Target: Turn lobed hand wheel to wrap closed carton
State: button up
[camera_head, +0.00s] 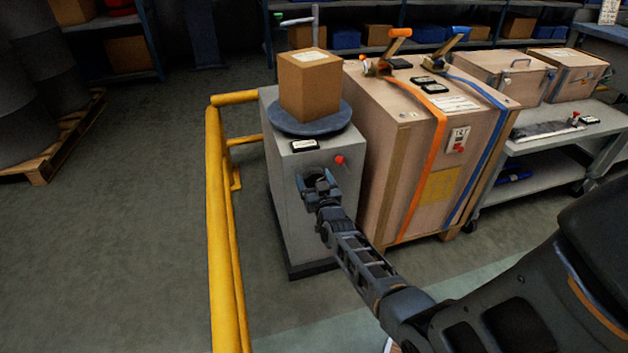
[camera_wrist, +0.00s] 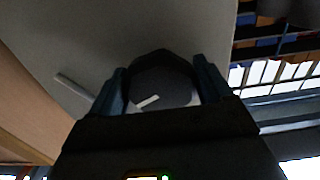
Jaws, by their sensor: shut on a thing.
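The closed brown carton (camera_head: 310,86) stands on a round dark turntable (camera_head: 309,121) on top of a grey cabinet (camera_head: 283,190). My gripper (camera_head: 318,180) is at the cabinet's front face, below the turntable. In the wrist view, the dark lobed hand wheel (camera_wrist: 160,80) sits between the two fingers of my gripper (camera_wrist: 163,88), which are shut on it. A light mark shows on the wheel's face. In the head view, my gripper mostly hides the wheel.
A red knob (camera_head: 339,160) is on the cabinet front, just right of my gripper. Yellow rails (camera_head: 214,200) stand on the left. A large strapped wooden crate (camera_head: 400,150) is close on the right. Open floor (camera_head: 130,230) lies at the left.

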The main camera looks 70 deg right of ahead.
jog(key=m+b, duration=0.1)
jog(key=m, duration=0.1)
jog(key=m+b, duration=0.1)
jog(key=shift+w+a+f+m+b, duration=0.1)
jog(key=shift+a+f+m+b, duration=0.05)
jog(key=shift+m+b, duration=0.2)
jog(key=m+b, duration=0.1)
jog(key=m, duration=0.2)
jog(key=m+b, duration=0.2)
jog(key=m, duration=0.4)
jog(key=shift+r+b, duration=0.2)
jog(key=shift+b, duration=0.15)
jog(key=shift+m, duration=0.25)
jog(key=o, duration=1)
jog(key=shift+c, duration=0.2)
